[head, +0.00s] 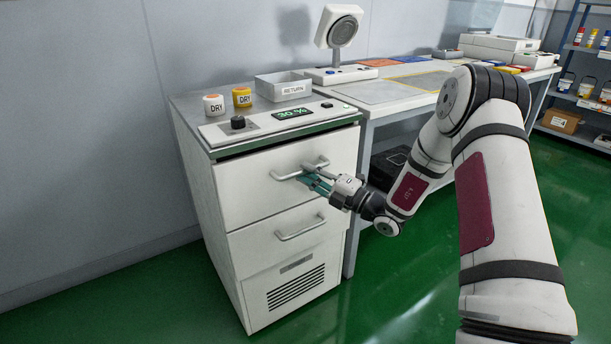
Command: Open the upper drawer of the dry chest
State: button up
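The dry chest (190,140) is a white cabinet against the wall. Its upper drawer (240,200) has a front that looks about flush with the drawer below, with a thin dark line along its top edge. The upper drawer's bar handle (284,176) runs across the upper part of this front.
The lower drawer (265,245) has its own handle (301,228), above a vented panel (296,288). On top stand two DRY jars (214,104), a RETURN tray (284,87) and a panel with a knob (238,122) and green display (293,113). A workbench (400,112) adjoins at right. The green floor (400,290) in front is clear.

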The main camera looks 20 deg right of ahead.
jog(key=shift+w+a+r, duration=0.15)
jog(key=shift+w+a, duration=0.25)
jog(key=shift+w, duration=0.05)
grip_shut()
